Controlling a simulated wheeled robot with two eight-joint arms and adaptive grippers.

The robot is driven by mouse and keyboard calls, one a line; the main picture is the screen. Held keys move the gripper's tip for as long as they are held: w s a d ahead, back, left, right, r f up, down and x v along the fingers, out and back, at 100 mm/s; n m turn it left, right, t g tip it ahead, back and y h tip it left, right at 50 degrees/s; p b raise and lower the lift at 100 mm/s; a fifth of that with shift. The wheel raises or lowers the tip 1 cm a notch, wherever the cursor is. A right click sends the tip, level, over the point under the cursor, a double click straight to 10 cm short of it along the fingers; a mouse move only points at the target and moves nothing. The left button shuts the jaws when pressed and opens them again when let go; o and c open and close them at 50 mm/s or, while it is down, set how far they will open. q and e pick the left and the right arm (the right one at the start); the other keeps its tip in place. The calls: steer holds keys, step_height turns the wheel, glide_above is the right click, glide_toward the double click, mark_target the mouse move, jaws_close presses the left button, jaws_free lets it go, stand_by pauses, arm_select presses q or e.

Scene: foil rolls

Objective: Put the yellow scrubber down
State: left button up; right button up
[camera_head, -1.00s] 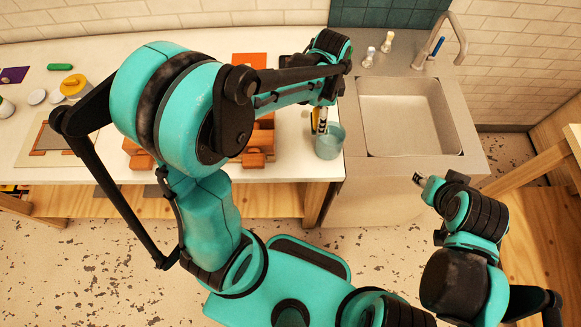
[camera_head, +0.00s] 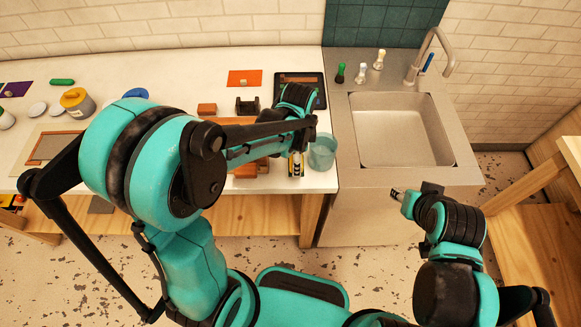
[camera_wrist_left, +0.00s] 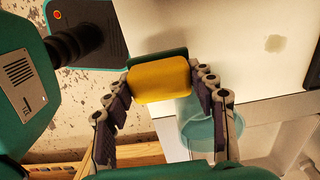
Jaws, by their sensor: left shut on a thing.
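The yellow scrubber (camera_wrist_left: 160,80), with a dark green layer along its far side, sits between the two fingers of my left gripper (camera_wrist_left: 163,82) in the left wrist view. The fingers are shut on its two ends. My right gripper (camera_head: 398,194) is in front of the sink cabinet, too small to read.
The teal cup also shows in the left wrist view (camera_wrist_left: 197,132), close to one finger. The sink (camera_head: 400,130) is to the right. Wooden blocks (camera_head: 250,170) lie left of the gripper, partly behind my arm. Small bottles (camera_head: 361,73) stand behind the sink.

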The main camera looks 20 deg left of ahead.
mark_target(291, 165)
arm_select(q)
steer(key=shift+w+a+f, duration=0.35)
steer(key=shift+a+f, duration=0.25)
steer(key=shift+a, duration=0.25)
steer(key=shift+a+f, duration=0.1)
steer(key=shift+f, duration=0.1)
step_height(291, 165, down, 4)
steer(key=shift+r+b, duration=0.15)
steer(key=shift+b, duration=0.65)
steer(key=shift+r, duration=0.1)
steer(key=o, duration=0.9)
steer(key=shift+f, duration=0.25)
steer(key=o, duration=0.4)
steer(key=shift+r, duration=0.1)
steer(key=shift+r, duration=0.1)
